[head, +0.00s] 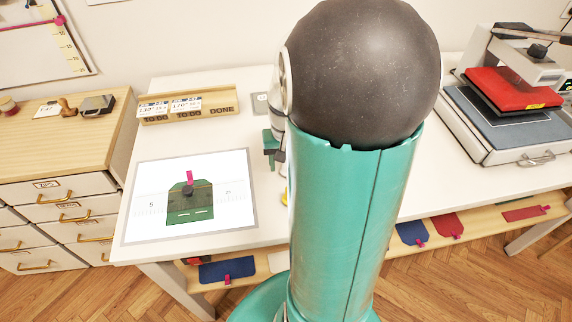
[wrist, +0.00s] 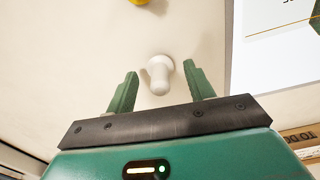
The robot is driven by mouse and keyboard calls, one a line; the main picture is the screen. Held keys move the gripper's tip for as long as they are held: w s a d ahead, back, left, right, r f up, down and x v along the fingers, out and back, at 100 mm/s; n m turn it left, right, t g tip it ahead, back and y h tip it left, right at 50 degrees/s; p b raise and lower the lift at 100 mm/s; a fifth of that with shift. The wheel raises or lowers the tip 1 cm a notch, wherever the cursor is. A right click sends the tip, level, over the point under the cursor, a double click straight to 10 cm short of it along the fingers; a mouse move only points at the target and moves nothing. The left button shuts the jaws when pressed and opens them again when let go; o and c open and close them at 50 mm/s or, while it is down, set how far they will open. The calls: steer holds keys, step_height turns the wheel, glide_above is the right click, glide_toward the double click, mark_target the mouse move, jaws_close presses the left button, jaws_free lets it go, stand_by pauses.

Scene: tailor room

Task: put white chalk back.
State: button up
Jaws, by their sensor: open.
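The white chalk (wrist: 159,86) shows in the wrist view as a small white peg with a wider round end, on or over the pale table top. My gripper (wrist: 160,69) is open, with one green finger on each side of the chalk. A gap shows between each finger and the chalk, so it is not gripped. In the head view my gripper (head: 271,147) is partly hidden behind my own arm, over the white table (head: 262,205). The chalk cannot be made out there.
A wooden tray (head: 188,106) marked TO DO and DONE stands at the table's back. A white board (head: 145,210) with a green piece (head: 198,205) lies left. A yellow object (wrist: 139,2) is near the chalk. A red-and-grey press (head: 510,95) stands right.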

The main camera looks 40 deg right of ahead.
step_height(320, 180, up, 11)
steer(key=shift+f, duration=0.2)
steer(key=s+a+r+n+t, duration=0.1)
steer(key=a+r+n+t, duration=0.1)
steer(key=a, duration=0.5)
steer(key=s+a+r+n+t, duration=0.1)
steer(key=s+a+r+n, duration=0.1)
steer(key=a, duration=0.6)
steer(key=s+a+r+n+t, duration=0.1)
steer(key=a+r+n+t, duration=0.1)
steer(key=a, duration=0.6)
steer(key=shift+s+r+n+t, duration=0.3)
steer(key=shift+r+n, duration=0.05)
steer(key=shift+n, duration=0.55)
